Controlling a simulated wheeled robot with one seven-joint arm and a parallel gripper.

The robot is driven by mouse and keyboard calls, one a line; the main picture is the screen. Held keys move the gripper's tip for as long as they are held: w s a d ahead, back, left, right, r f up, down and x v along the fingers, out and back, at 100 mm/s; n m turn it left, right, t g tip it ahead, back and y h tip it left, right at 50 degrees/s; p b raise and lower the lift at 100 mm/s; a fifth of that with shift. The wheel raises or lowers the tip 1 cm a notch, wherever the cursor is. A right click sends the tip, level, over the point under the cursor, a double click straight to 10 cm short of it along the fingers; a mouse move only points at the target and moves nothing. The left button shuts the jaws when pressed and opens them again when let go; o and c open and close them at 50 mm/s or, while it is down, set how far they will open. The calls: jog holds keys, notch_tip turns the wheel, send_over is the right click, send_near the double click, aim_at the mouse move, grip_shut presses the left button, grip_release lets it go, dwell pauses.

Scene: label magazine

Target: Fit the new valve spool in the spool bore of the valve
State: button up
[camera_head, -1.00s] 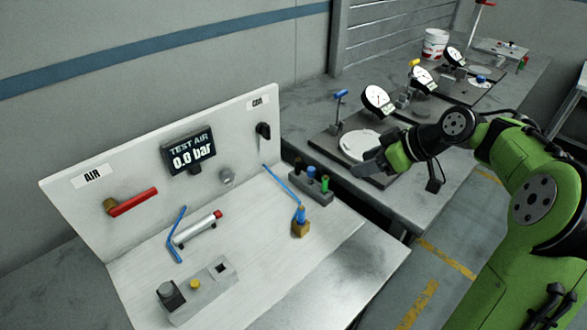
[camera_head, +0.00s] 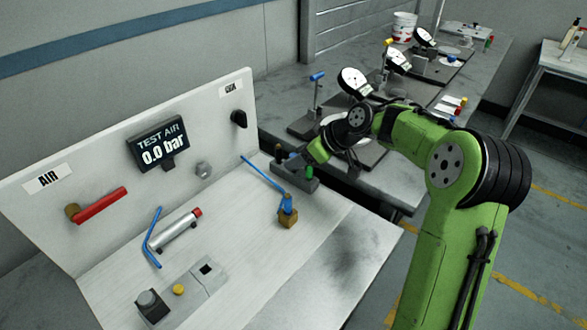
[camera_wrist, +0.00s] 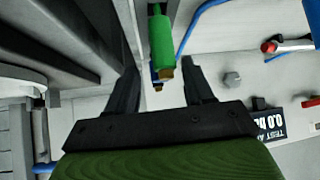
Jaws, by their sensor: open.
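A green-topped part (camera_head: 309,172), seemingly a spool, stands in a small dark rack (camera_head: 303,185) at the right end of the white panel's base. My gripper (camera_head: 299,157) is at the rack, partly hiding it. In the wrist view my gripper (camera_wrist: 159,66) is open, with the green part (camera_wrist: 161,40) between its fingers, without visible grip. Blue and brown ends show just beyond it. A grey block with a square dark opening (camera_head: 206,269) lies at the front. A brass fitting (camera_head: 288,217) with a blue top stands right of centre. I cannot tell which is the valve.
The upright panel carries a red AIR lever (camera_head: 100,204), a display (camera_head: 158,146) reading 0.0 bar and a black knob (camera_head: 239,118). A silver cylinder (camera_head: 178,232) and blue tubes lie on the base. Dial gauges (camera_head: 355,82) stand on the bench behind.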

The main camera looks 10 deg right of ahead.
jog(key=x, duration=0.3)
jog(key=shift+d+r, duration=0.1)
grip_shut()
